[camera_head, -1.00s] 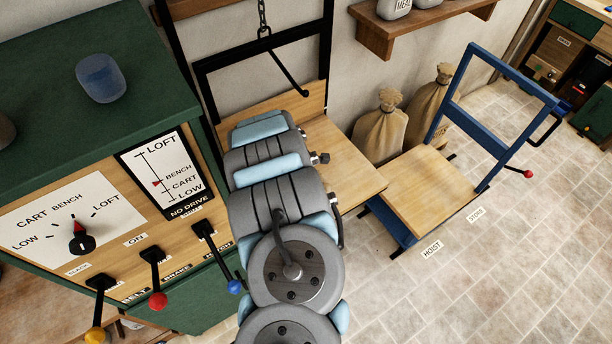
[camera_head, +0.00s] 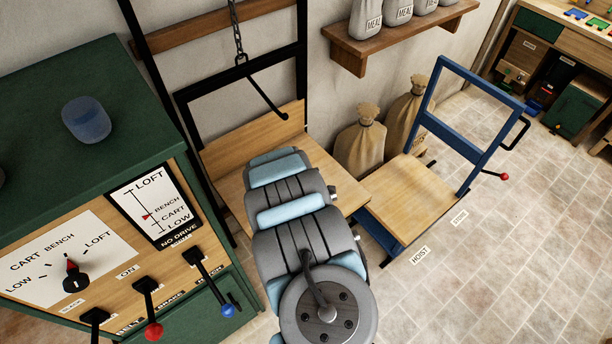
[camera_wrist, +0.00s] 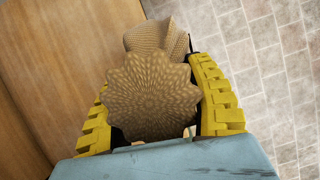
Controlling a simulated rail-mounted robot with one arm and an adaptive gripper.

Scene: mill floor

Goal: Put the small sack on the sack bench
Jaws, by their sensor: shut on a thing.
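In the wrist view my gripper (camera_wrist: 160,112), with yellow ridged fingers, is shut on the gathered, flared top of a brown burlap sack (camera_wrist: 152,95). Most of that sack's body is hidden under its top. A second tan cloth shape (camera_wrist: 150,38) shows just beyond it; I cannot tell whether it is another sack. In the head view my own arm hides the gripper and the held sack. I cannot tell which surface is the sack bench; a wooden platform (camera_head: 338,180) stands below the hoist chain, partly behind my arm.
Two tied sacks (camera_head: 360,142) (camera_head: 408,112) stand by the wall. A blue cart (camera_head: 412,198) with a wooden deck is right of the platform. A shelf (camera_head: 362,52) holds meal bags. A green lever console (camera_head: 72,62) is at left. Tiled floor at right is clear.

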